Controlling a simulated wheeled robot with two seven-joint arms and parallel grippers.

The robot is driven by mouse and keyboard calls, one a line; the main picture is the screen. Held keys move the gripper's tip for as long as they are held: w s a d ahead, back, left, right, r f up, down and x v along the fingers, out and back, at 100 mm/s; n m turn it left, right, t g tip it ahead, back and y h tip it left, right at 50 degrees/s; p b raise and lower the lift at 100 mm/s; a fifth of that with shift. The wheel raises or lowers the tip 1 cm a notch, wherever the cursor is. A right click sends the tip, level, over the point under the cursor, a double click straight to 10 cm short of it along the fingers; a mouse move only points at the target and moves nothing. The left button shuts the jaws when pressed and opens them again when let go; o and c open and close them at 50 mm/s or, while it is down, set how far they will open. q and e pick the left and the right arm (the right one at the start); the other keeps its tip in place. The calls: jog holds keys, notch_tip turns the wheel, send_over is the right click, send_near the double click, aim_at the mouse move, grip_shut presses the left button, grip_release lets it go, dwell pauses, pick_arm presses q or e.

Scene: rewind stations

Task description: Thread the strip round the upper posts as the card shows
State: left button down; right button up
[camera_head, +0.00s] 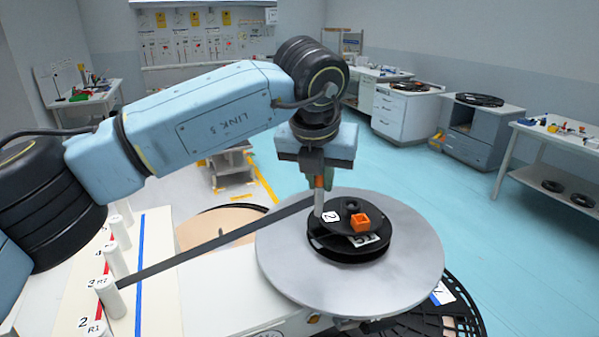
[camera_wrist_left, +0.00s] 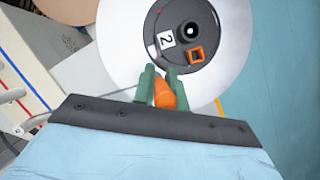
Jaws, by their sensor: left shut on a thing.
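My left gripper (camera_head: 318,182) is above the left edge of the black reel (camera_head: 362,250). Its green fingers (camera_wrist_left: 159,88) are shut on an orange piece (camera_wrist_left: 165,95) with a pale stem below it. The dark strip (camera_head: 210,243) runs taut from the white post marked R2 (camera_head: 110,300) to the fingers. Which side of that post it passes I cannot tell. More white posts (camera_head: 118,261) and (camera_head: 122,212) stand behind it. The reel, labelled 2, sits on a grey disc (camera_head: 410,265) and carries an orange square (camera_head: 360,222). I cannot make out the card. My right gripper is out of view.
A red line and a blue line (camera_head: 139,270) run along the post board (camera_head: 160,290). A black slotted reel (camera_head: 465,310) lies below the disc at the right. Benches (camera_head: 405,108) stand along the far wall, with open blue floor (camera_head: 450,195) before them.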

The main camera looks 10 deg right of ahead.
pick_arm(q)
jog(key=w+d+p, duration=0.1)
jog(key=d+p, duration=0.6)
jog(key=d, duration=0.1)
jog(key=shift+d, duration=0.35)
jog(key=shift+f, duration=0.2)
dwell(0.3)
jog(key=shift+f+b, duration=1.95)
jog(key=shift+b, duration=0.05)
jog(key=c, duration=1.3)
grip_release()
jog(key=shift+c, duration=0.2)
jog(key=b+v, duration=0.3)
jog(key=v, duration=1)
